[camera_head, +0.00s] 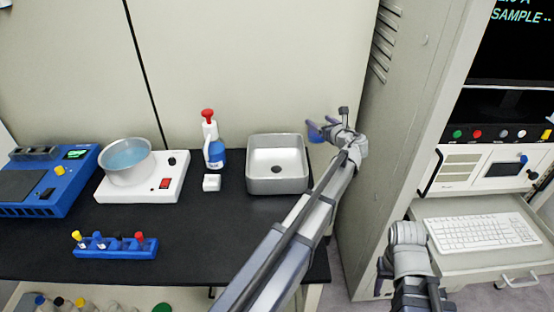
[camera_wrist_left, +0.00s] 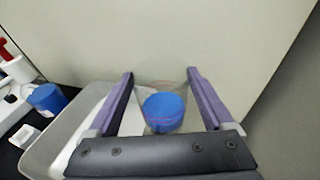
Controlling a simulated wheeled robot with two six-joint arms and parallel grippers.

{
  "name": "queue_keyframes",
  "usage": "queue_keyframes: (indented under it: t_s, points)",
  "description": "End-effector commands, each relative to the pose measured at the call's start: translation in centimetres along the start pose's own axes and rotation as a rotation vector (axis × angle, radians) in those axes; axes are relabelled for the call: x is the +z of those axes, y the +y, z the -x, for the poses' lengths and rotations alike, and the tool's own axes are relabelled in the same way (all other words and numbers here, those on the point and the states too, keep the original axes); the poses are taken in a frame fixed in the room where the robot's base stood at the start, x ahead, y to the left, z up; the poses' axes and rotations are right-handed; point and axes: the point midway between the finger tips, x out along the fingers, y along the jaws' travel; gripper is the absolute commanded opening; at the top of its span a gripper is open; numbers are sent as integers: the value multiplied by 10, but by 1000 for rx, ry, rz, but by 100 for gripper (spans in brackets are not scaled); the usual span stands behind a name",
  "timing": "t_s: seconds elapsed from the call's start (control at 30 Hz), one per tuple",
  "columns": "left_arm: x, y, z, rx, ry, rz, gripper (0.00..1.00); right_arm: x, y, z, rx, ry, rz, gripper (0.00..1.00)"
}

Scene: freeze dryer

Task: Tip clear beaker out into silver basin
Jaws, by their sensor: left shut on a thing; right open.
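The silver basin (camera_head: 248,178) is a square, grey-rimmed sink with a dark drain, near the right end of the black bench. Its pale rim also shows at the lower left of the left wrist view (camera_wrist_left: 42,150). My left gripper (camera_head: 322,128) is shut on the clear beaker, held in the air at the basin's back right. The beaker (camera_wrist_left: 163,108) has see-through walls and blue contents; its blue part shows in the head view (camera_head: 315,136). Its exact tilt is hard to tell. My right gripper (camera_head: 408,285) is open, low at the right, its fingers partly unclear.
A spray bottle (camera_head: 208,130) and a small white block (camera_head: 211,183) stand left of the basin. Further left are a metal bowl (camera_head: 128,178) on a white hotplate, a blue device (camera_head: 60,195) and a blue rack (camera_head: 110,250). A grey cabinet (camera_head: 400,110) rises close right of the beaker.

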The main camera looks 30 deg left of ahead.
Motion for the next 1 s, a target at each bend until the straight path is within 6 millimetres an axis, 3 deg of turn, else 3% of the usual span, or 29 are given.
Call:
queue_keyframes:
  t_s: [0.03,0.1,0.3,1.0]
  points:
    - [-6,-1,-13,50,-3,10,18,0,-1,-9,0,0,0,50]
    - [-8,4,-22,116,-5,24,18,-1,-1,-13,0,0,0,50]
    - [-11,16,-34,233,-11,48,18,-1,-2,-20,0,0,0,50]
    - [-6,28,-32,243,-9,131,18,-1,-1,-12,0,0,0,50]
